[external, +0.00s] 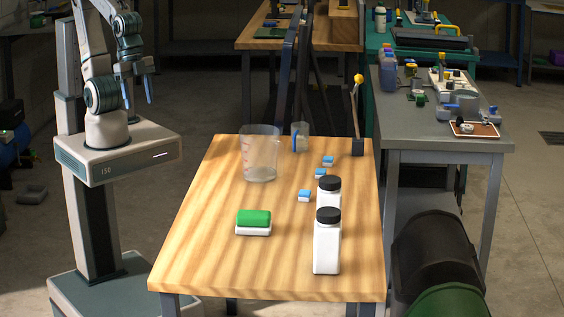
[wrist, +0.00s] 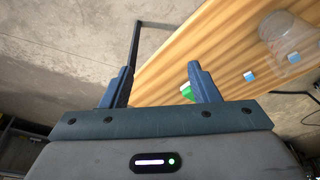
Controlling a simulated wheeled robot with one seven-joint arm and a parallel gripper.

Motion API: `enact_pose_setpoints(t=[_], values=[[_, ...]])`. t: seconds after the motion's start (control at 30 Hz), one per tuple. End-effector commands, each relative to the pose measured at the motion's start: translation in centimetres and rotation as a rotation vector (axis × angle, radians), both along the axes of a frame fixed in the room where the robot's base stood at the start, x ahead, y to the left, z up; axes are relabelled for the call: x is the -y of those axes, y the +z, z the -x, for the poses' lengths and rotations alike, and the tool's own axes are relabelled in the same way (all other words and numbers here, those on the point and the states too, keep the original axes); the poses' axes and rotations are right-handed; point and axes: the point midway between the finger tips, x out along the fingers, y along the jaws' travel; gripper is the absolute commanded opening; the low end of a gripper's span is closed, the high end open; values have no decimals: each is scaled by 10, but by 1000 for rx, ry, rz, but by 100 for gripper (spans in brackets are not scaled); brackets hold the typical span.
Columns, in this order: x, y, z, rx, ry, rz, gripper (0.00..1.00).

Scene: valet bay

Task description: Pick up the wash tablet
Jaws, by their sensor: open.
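Three small blue-and-white blocks that look like wash tablets lie on the wooden table: a near one (external: 304,196), a middle one (external: 320,173) and a far one (external: 328,161). I cannot tell which one the task means. In the wrist view, small blue-and-white blocks show at the right, one on the bare wood (wrist: 249,76) and one by a clear container (wrist: 293,57). My gripper (external: 138,104) is open and empty, raised left of the table and well apart from the blocks. In the wrist view its two fingers (wrist: 160,68) stand wide apart.
On the table (external: 195,255) stand a clear measuring jug (external: 260,153), a green-and-white sponge-like block (external: 253,222), two white bottles with black lids, a front one (external: 327,245) and a rear one (external: 330,188), and a small clear cup (external: 300,137). The table's front left is clear.

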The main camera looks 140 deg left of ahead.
Motion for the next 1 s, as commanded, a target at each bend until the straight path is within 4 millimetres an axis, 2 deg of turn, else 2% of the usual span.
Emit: enact_pose_setpoints(t=[0.23,0.37,0.53,0.7,0.87,1.0], values=[[0,0,-1,-1,2,0,55],[-5,6,-17,-10,26,8,55],[-26,20,-67,-40,108,30,55],[-59,27,-126,-74,207,52,55],[-99,23,-178,-103,297,68,55],[-139,10,-219,-129,375,77,55]])
